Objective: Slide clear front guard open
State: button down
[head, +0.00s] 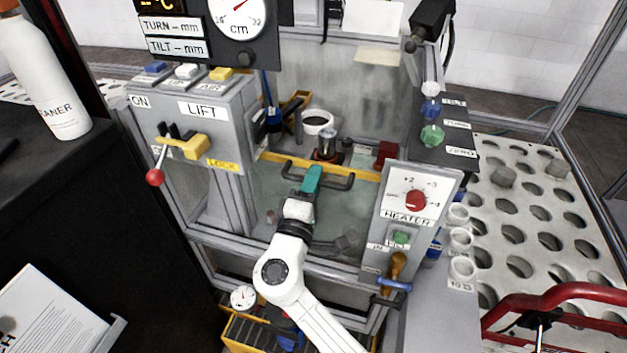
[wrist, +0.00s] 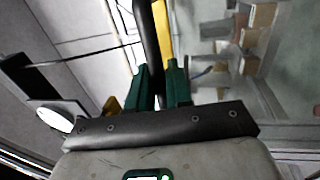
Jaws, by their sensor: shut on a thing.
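The clear front guard (head: 270,192) is a see-through panel across the front of the machine, with a yellow strip (head: 357,174) along its top edge. A black bar handle (head: 340,186) is fixed just below the strip. My gripper (head: 313,175), with teal fingers, is shut on the handle near its middle. In the wrist view the dark handle (wrist: 150,45) runs between the green fingers of my gripper (wrist: 160,75), with the yellow strip (wrist: 163,20) beside it. My fingers hide part of the handle.
A lift panel (head: 203,109) with a red-knobbed lever (head: 155,177) stands left of the guard. A heater panel (head: 414,199) with a red knob stands right. Behind the guard are a white cup (head: 318,123) and small parts. A perforated table (head: 537,212) is far right.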

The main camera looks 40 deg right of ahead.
aim_at(313, 269)
notch_tip(313, 269, down, 32)
jog(key=b, duration=3.1)
jog(key=shift+f, duration=0.1)
jog(key=c, duration=1.2)
grip_release()
jog(key=p+v, duration=0.1)
jog(key=v, duration=1)
jog(key=shift+d, duration=0.1)
